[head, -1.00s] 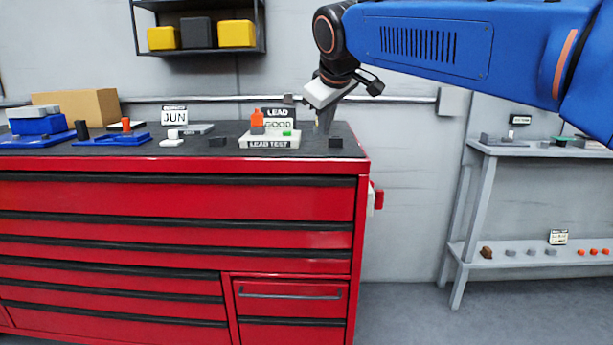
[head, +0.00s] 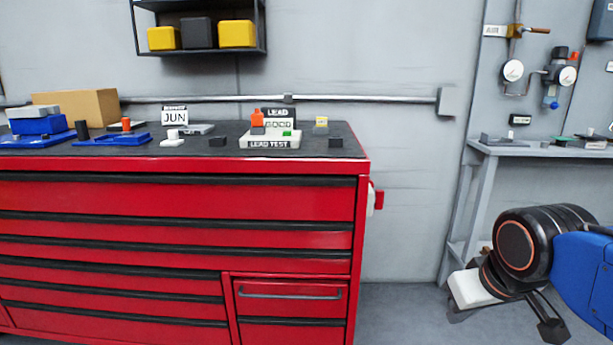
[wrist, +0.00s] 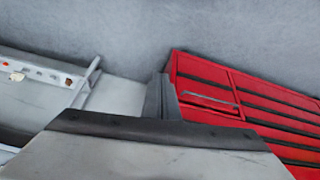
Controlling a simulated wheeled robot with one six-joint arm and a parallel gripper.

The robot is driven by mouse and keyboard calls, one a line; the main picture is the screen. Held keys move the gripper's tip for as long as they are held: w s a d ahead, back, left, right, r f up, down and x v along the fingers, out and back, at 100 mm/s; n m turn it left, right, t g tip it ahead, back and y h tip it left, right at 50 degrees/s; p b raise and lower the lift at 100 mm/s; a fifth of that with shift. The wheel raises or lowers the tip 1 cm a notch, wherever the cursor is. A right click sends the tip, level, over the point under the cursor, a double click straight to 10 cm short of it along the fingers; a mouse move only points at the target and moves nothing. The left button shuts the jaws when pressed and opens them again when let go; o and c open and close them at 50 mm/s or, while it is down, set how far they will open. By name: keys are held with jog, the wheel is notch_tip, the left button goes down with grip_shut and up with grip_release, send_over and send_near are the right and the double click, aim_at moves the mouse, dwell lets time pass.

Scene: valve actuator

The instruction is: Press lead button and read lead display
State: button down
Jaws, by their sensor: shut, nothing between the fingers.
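The lead tester is a white base (head: 270,142) marked LEAD TEST, near the front right of the red cabinet's dark top. Behind it stands a LEAD sign (head: 277,112) over a pale display (head: 278,124) that appears to read GOOD. A small green piece (head: 287,133) sits on the base; I cannot tell whether it is the button. An orange block on a grey piece (head: 257,120) stands at its left. My gripper (head: 462,314) is low at the right, beside the cabinet and well away from the tester. In the wrist view its fingers (wrist: 162,98) are shut and empty.
The red drawer cabinet (head: 180,195) fills the left. A grey bench (head: 540,150) with small parts stands at the right, below wall gauges (head: 512,71). A JUN sign (head: 174,115) and blue trays (head: 112,138) share the cabinet top. Open floor lies between cabinet and bench.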

jog(key=s+d+f+m, duration=0.1)
jog(key=s+f, duration=0.4)
jog(key=shift+f, duration=0.3)
